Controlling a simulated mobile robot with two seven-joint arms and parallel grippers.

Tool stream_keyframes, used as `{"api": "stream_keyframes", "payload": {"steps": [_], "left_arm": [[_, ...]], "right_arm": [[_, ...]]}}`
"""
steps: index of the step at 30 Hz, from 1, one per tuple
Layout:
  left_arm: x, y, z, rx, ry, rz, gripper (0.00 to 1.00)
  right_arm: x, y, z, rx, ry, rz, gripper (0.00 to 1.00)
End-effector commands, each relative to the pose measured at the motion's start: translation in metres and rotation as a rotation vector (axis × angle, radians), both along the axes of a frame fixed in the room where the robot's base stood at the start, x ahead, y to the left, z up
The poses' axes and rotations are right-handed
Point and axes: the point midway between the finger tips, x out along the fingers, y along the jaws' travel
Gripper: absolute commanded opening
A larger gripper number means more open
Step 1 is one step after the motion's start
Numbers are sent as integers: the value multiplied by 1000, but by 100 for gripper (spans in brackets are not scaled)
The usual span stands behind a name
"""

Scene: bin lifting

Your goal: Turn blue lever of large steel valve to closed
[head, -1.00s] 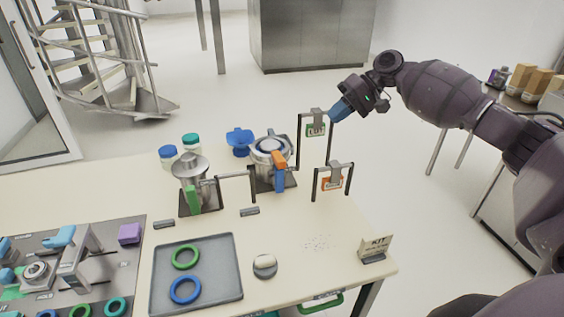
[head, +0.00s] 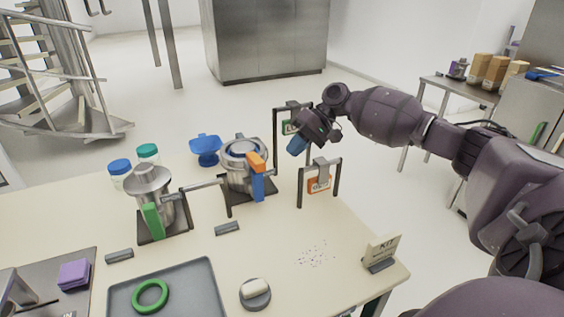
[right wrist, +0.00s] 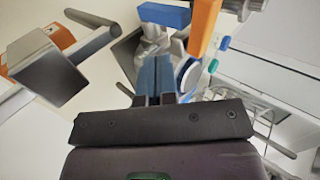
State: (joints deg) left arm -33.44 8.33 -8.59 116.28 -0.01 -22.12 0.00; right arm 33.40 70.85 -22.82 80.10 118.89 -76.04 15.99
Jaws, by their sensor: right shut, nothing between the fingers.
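The large steel valve (head: 238,178) stands on a dark base plate toward the back of the table. Its blue lever (head: 257,187) hangs down on the near side, with an orange piece (head: 256,161) above it. In the right wrist view the blue lever (right wrist: 165,14) and the orange piece (right wrist: 205,25) lie beyond the fingertips. My right gripper (head: 297,146) is to the right of the lever and above it, apart from it. Its blue fingers (right wrist: 155,78) are shut with nothing between them. My left gripper is out of view.
A smaller steel valve with a green lever (head: 153,221) stands to the left. A grey tray (head: 195,283) and a kit sign (head: 381,252) are nearer.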

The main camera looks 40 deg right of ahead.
Motion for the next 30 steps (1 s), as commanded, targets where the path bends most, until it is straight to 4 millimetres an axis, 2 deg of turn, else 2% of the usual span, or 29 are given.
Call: {"api": "stream_keyframes", "payload": {"steps": [15, 21, 30], "left_arm": [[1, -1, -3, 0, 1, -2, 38], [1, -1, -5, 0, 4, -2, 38], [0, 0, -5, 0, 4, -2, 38]], "right_arm": [[13, 56, -52, 1, -1, 1, 0], [15, 64, -60, 1, -1, -1, 0], [16, 65, -61, 1, -1, -1, 0]]}}
